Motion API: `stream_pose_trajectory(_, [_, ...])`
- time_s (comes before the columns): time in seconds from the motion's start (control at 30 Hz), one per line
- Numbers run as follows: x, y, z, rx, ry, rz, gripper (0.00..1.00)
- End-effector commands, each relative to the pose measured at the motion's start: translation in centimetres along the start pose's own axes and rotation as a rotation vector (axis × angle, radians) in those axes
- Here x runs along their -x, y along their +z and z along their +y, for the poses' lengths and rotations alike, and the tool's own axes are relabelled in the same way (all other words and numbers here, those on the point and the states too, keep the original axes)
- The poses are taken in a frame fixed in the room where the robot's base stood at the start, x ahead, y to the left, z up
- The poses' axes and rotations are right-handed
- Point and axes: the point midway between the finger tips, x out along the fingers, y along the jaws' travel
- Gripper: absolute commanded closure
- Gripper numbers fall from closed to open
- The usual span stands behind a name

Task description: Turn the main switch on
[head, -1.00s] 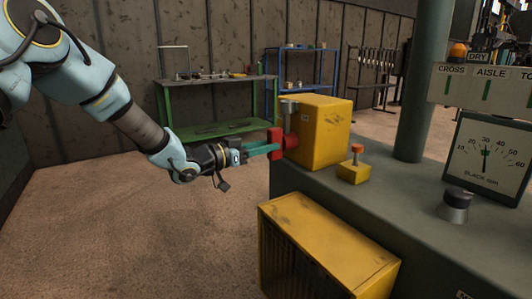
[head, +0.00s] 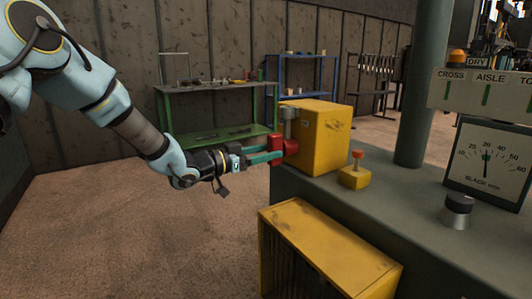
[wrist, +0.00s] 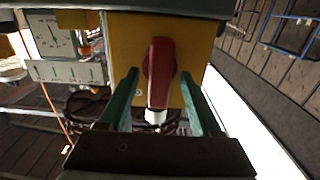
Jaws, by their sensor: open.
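The main switch is a red handle (head: 290,147) on the left face of a yellow box (head: 325,140) on the grey bench. In the wrist view the handle (wrist: 159,72) is long, with a pale end towards my gripper's palm. My gripper (head: 276,154) reaches in from the left with its green fingers at the handle. In the wrist view my gripper (wrist: 160,85) is open, one finger on each side of the handle, with gaps visible. Whether a fingertip touches the handle cannot be told.
A grey cylinder (head: 290,113) stands close above the handle. A yellow vented case (head: 325,250) stands below. Open floor lies left.

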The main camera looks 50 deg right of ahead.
Motion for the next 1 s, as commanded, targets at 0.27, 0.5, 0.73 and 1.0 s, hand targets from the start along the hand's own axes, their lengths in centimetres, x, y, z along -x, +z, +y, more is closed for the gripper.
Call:
stream_pose_trajectory(0.27, [0.7,0.0,-0.1,0.000,-0.001,0.000,0.35])
stream_pose_trajectory(0.5, [4.9,0.0,-0.1,0.001,-0.003,-0.001,0.35])
stream_pose_trajectory(0.73, [9.0,0.0,-0.1,0.000,-0.003,0.000,0.35])
stream_pose_trajectory(1.0, [10.8,0.0,0.0,0.000,-0.001,0.001,0.35])
